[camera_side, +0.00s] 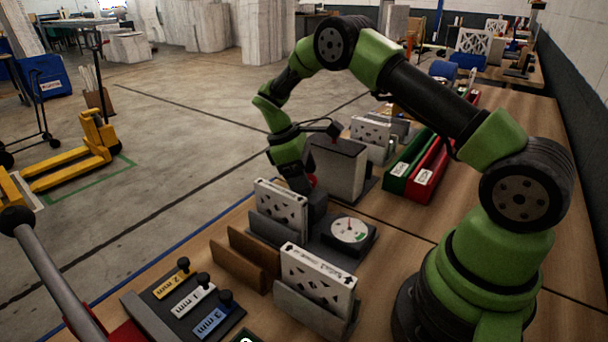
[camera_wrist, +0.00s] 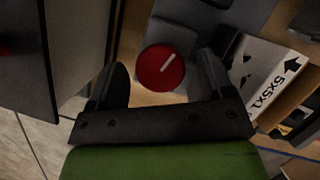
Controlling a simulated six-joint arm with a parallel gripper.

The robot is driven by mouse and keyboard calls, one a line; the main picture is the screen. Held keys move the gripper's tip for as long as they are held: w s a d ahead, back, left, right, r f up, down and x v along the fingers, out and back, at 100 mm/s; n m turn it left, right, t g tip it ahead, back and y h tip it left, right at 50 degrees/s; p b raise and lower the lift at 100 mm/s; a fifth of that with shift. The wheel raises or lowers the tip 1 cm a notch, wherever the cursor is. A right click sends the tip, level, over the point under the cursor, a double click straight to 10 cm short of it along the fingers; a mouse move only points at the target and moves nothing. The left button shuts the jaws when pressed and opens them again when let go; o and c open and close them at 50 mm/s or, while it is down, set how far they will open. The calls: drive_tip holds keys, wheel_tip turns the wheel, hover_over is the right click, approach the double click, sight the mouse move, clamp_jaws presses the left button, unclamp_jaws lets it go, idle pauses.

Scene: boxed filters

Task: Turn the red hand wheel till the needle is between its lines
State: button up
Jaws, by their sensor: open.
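In the side view my gripper (camera_side: 298,183) points down behind a white filter box, and only a sliver of red wheel (camera_side: 312,181) shows. The round white dial (camera_side: 350,230) sits on a dark base in front of the gripper. Its needle (camera_side: 348,223) points roughly up in the picture; its lines are too small to read.
White filter boxes stand in grey holders left (camera_side: 281,207) and in front (camera_side: 318,268) of the dial. A tall grey box (camera_side: 336,168) stands close behind my gripper. Green (camera_side: 408,160) and red (camera_side: 430,180) bins lie further back. Coloured thickness gauges (camera_side: 194,295) lie at the front left.

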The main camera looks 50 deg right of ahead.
drive_tip(key=c, duration=0.9)
drive_tip(key=shift+m, duration=0.4)
drive_tip(key=m, duration=0.2)
drive_tip(key=m+y, duration=0.1)
drive_tip(key=shift+d+m+g+y, duration=0.15)
drive_tip(key=shift+m+g+y, duration=0.15)
drive_tip(key=shift+m+g, duration=0.1)
drive_tip(key=m+y, duration=0.1)
drive_tip(key=m, duration=0.1)
drive_tip(key=m+y, duration=0.1)
drive_tip(key=m, duration=0.2)
drive_tip(key=shift+d+m+t, duration=0.1)
drive_tip(key=shift+m+t, duration=0.2)
drive_tip(key=m+y, duration=0.1)
drive_tip(key=m, duration=0.1)
drive_tip(key=m+t+y, duration=0.1)
drive_tip(key=m, duration=0.2)
drive_tip(key=m+t, duration=0.1)
drive_tip(key=m, duration=0.4)
drive_tip(key=shift+s+d+t+y, duration=0.1)
drive_tip(key=shift+s+t+y, duration=0.05)
drive_tip(key=shift+t+y, duration=0.2)
drive_tip(key=shift+m, duration=0.4)
